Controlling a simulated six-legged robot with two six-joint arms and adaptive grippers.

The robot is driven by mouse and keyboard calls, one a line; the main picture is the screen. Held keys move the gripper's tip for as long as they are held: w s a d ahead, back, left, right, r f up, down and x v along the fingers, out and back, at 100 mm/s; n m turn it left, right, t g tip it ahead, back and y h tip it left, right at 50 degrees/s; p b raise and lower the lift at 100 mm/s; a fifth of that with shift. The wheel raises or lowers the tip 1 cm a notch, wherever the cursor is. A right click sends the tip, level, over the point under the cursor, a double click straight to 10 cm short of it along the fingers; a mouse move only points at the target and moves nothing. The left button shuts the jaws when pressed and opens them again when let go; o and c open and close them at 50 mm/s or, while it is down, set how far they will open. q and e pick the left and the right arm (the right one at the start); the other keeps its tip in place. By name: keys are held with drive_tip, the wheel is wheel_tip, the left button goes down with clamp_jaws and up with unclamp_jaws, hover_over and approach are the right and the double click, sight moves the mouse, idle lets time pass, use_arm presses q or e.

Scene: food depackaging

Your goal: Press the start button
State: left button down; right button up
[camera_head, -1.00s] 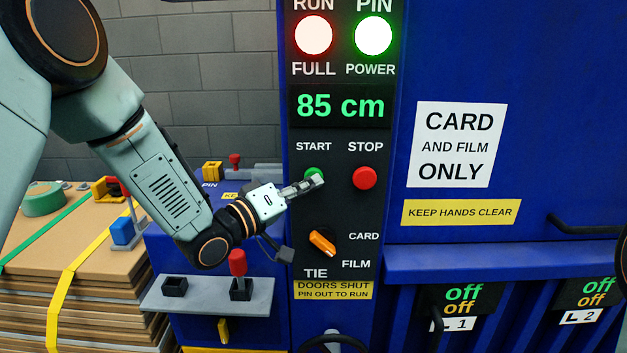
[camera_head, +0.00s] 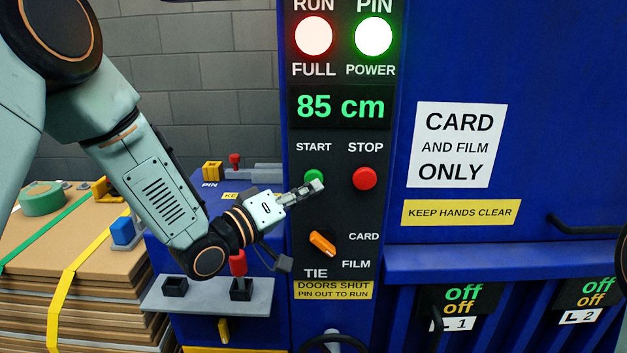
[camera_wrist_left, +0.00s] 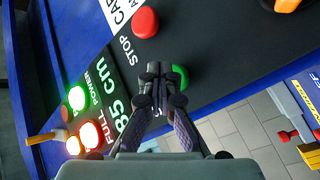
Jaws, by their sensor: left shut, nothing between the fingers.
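The green start button (camera_head: 313,176) sits under the word START on the black control panel (camera_head: 345,215). My left gripper (camera_head: 316,186) is shut and empty. Its fingertips are in front of the panel and overlap the lower edge of the start button in the head view. In the left wrist view the green start button (camera_wrist_left: 181,76) shows just right of the shut fingertips (camera_wrist_left: 160,72); I cannot tell whether they touch it. The red stop button (camera_head: 365,178) is to the right. My right gripper is not in view.
The display (camera_head: 341,106) reads 85 cm, with lit red (camera_head: 314,35) and green (camera_head: 373,36) lamps above. An orange selector knob (camera_head: 322,243) is below the buttons. A grey shelf with a red-topped lever (camera_head: 238,263) is under my left wrist. Strapped cardboard (camera_head: 105,290) stands left.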

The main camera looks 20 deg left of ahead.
use_arm(q)
drive_tip(key=shift+s, duration=0.1)
drive_tip(key=s, duration=0.2)
drive_tip(key=s+d, duration=0.1)
drive_tip(key=s, duration=0.1)
drive_tip(key=shift+s+d, duration=0.2)
drive_tip(key=shift+s, duration=0.05)
drive_tip(key=shift+f, duration=0.1)
idle(0.3)
drive_tip(key=s+a+f+m+g+y+b, duration=0.1)
drive_tip(key=s+a+f+g+y+b, duration=0.25)
drive_tip(key=f, duration=0.95)
drive_tip(key=s+a+f+m+g+y, duration=0.1)
drive_tip(key=s+f+g+y, duration=0.4)
drive_tip(key=f, duration=0.7)
drive_tip(key=s+a+f+m+g+b, duration=0.1)
drive_tip(key=s+f+g+b, duration=0.6)
drive_tip(key=s+f, duration=1.7)
drive_tip(key=s+y+b, duration=0.1)
drive_tip(key=s, duration=0.2)
drive_tip(key=shift+s+a+g+b, duration=0.3)
drive_tip(key=shift+a+g+b, duration=0.05)
drive_tip(key=shift+b, duration=0.05)
